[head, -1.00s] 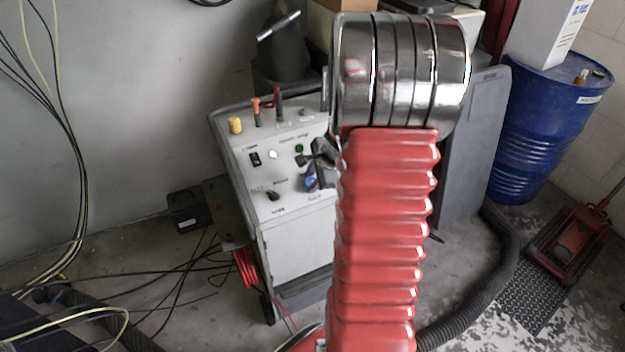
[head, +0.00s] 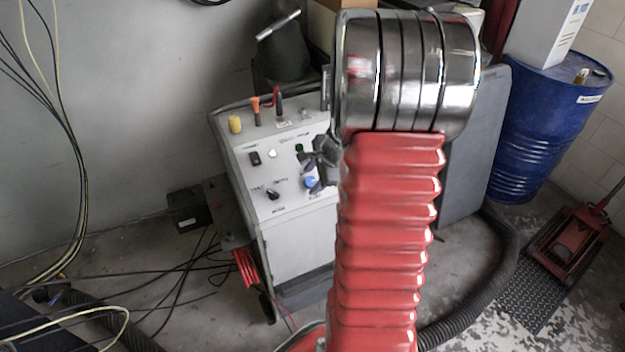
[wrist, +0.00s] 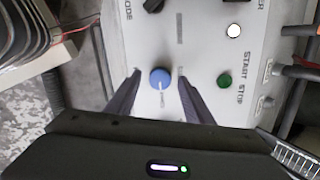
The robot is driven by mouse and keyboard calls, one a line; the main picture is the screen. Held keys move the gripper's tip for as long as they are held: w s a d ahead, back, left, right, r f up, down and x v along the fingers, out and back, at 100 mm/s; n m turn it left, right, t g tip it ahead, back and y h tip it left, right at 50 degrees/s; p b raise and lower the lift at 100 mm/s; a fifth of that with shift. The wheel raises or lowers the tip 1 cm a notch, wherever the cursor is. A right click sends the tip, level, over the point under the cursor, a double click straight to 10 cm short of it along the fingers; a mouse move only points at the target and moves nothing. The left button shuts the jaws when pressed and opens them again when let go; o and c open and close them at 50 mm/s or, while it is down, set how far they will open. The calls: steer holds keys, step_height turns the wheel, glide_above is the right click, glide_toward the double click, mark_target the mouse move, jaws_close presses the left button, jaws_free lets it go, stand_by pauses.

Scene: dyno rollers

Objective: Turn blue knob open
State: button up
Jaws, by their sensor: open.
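The blue knob (wrist: 160,77) is on the white control panel (wrist: 200,50). In the wrist view it lies between the two open fingers of my gripper (wrist: 159,86), with a gap on each side. A pale pointer mark runs from the knob toward the bottom of the picture. In the head view the blue knob (head: 311,182) is partly hidden by my gripper (head: 322,165), which is at the panel's right side, mostly behind my red arm. I cannot tell the fingers' depth relative to the knob.
A green button (wrist: 224,80) and a white button (wrist: 233,31) are near the knob, and a black switch (wrist: 153,4) is farther up. A blue barrel (head: 550,125) stands at the right.

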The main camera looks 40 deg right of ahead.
steer(key=v, duration=1.2)
steer(key=shift+s, duration=0.2)
steer(key=shift+r, duration=0.1)
steer(key=s+a+r+n, duration=0.2)
steer(key=s+a+n, duration=0.1)
steer(key=a+n, duration=0.4)
steer(key=s+a+r+n, duration=0.3)
steer(key=a+n, duration=0.5)
steer(key=a, duration=0.5)
steer(key=s+a+r+n, duration=0.3)
steer(key=a+n, duration=0.5)
steer(key=a, duration=0.3)
steer(key=shift+s+r, duration=0.25)
steer(key=shift+s, duration=0.15)
